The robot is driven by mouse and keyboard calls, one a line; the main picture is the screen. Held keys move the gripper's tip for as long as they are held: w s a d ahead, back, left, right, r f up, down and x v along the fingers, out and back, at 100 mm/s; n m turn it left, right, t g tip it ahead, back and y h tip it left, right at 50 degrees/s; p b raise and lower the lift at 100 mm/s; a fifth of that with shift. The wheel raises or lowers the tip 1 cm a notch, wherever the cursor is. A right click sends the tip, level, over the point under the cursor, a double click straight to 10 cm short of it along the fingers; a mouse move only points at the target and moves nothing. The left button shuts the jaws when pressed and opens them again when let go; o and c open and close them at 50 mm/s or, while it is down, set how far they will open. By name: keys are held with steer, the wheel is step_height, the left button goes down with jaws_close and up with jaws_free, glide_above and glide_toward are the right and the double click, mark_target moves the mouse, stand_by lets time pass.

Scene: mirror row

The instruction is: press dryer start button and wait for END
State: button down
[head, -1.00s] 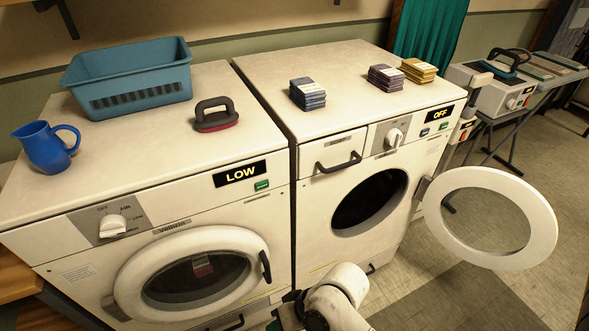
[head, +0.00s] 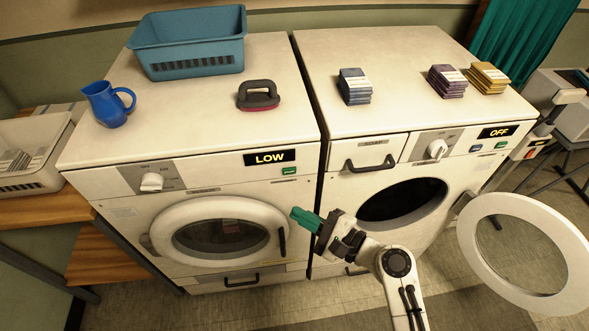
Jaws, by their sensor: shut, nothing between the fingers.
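The dryer, taken as the left white machine (head: 227,186), has a shut round door (head: 167,238) and a display (head: 270,157) reading LOW. A small green button (head: 289,171) sits just below the display's right end. A dial (head: 151,182) is on its upper left panel. My gripper (head: 297,214) has teal fingers, is shut and empty, and points left in front of the machine's right part. In the picture it is below the green button and to the right of the door, apart from the button. Whether it touches the front cannot be told.
The right machine's display (head: 499,131) reads OFF; its round door (head: 478,270) hangs open to the right. A blue basket (head: 190,45), blue jug (head: 104,105) and dark-handled brush (head: 258,96) stand on the left machine. A white basket (head: 30,182) is at far left.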

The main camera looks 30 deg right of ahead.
mark_target(289, 171)
steer(key=shift+w, duration=0.1)
steer(key=w+d+b, duration=0.2)
steer(key=w, duration=0.6)
steer(key=shift+d, duration=0.3)
steer(key=shift+w, duration=0.2)
stand_by(1.8)
steer(key=shift+w+d, duration=0.15)
steer(key=shift+w, duration=0.15)
steer(key=shift+w+d, duration=0.1)
steer(key=shift+w, duration=0.25)
stand_by(0.6)
steer(key=shift+s, duration=0.1)
steer(key=shift+s+a+p, duration=0.25)
steer(key=shift+s+p, duration=0.25)
steer(key=shift+s, duration=0.15)
steer(key=shift+s, duration=0.1)
